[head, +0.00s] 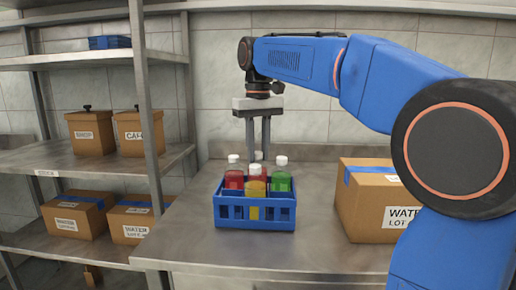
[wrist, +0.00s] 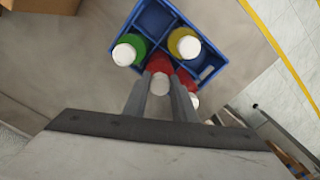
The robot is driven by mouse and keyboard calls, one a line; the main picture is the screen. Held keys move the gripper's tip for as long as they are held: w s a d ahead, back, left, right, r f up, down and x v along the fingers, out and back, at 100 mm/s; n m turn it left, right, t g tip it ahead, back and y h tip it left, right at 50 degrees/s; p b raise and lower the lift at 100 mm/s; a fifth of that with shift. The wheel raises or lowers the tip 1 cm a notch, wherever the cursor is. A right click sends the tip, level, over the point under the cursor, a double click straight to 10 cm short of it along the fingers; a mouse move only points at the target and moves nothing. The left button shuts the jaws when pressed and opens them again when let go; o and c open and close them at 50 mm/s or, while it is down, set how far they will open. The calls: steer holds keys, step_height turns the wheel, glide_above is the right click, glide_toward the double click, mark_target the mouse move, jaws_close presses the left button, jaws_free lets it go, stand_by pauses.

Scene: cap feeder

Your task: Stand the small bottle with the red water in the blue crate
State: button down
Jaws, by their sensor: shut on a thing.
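The blue crate (head: 255,223) stands on the metal counter and also shows in the wrist view (wrist: 152,17). My gripper (head: 258,157) points straight down over its back middle. In the wrist view, my fingers (wrist: 163,80) are shut on a white-capped bottle with red water (wrist: 160,65). It looks upright at the crate, mostly hidden behind the yellow bottle in the head view; I cannot tell whether it touches the crate floor. Another red bottle (head: 234,179) stands at the crate's left, a yellow bottle (head: 256,188) at the front middle, and a green bottle (head: 281,182) at the right.
A cardboard box labelled water (head: 370,205) stands right of the crate. A metal shelf rack (head: 95,158) with boxes and canisters stands at the left. The wall is close behind the counter. Bare counter (head: 188,215) lies left of the crate.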

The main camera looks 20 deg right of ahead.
steer(key=shift+f, duration=0.45)
steer(key=c, duration=1.4)
jaws_free()
steer(key=c, duration=0.3)
steer(key=shift+c, duration=0.2)
steer(key=shift+r, duration=0.15)
step_height(320, 180, up, 11)
